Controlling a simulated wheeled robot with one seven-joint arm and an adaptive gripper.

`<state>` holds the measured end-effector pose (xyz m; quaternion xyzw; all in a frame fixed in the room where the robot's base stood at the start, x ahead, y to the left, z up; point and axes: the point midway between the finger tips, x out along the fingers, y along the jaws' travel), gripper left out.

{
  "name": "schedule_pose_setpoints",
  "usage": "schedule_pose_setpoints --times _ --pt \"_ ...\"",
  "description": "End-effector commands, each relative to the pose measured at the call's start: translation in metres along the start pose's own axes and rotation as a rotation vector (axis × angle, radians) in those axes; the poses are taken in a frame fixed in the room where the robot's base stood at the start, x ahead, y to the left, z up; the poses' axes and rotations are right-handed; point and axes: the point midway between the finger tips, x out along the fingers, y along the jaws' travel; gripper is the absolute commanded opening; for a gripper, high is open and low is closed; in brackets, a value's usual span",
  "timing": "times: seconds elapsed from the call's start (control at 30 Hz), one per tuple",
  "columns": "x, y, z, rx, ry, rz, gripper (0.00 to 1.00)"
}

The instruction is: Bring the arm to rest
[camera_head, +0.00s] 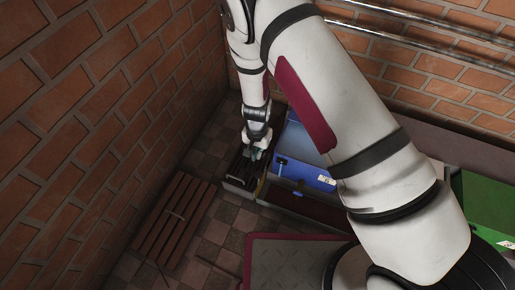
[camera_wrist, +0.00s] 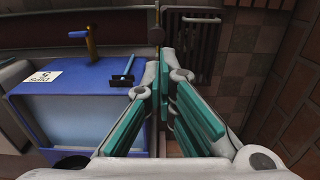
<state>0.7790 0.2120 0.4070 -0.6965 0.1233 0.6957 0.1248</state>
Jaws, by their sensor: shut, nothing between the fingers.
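My gripper (camera_wrist: 165,95) is shut and empty, its teal-padded fingers close together in the wrist view. Whether the fingertips touch anything below cannot be told. My own arm hides much of the head view's middle and right.
A brown slatted wooden piece (camera_head: 170,225) lies on the tiled floor. A dark slatted rack (camera_head: 240,168) stands under my gripper; it also shows in the wrist view (camera_wrist: 188,35). A green box (camera_head: 490,205) is at the right. Brick walls (camera_head: 80,110) close in left and behind. Metal pipes (camera_head: 425,40) run along the back wall.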

Motion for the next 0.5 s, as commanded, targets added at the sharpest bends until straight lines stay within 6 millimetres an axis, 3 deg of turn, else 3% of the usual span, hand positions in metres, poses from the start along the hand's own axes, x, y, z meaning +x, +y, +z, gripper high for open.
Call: schedule_pose_setpoints --times 0.33,0.43,0.5 --pt "-0.008 -0.001 -0.001 -0.001 -0.003 -0.005 0.0" --pt "-0.03 -0.005 -0.005 -0.006 -0.012 -0.028 0.0" --pt "-0.057 -0.007 -0.008 -0.015 -0.025 -0.053 0.0"
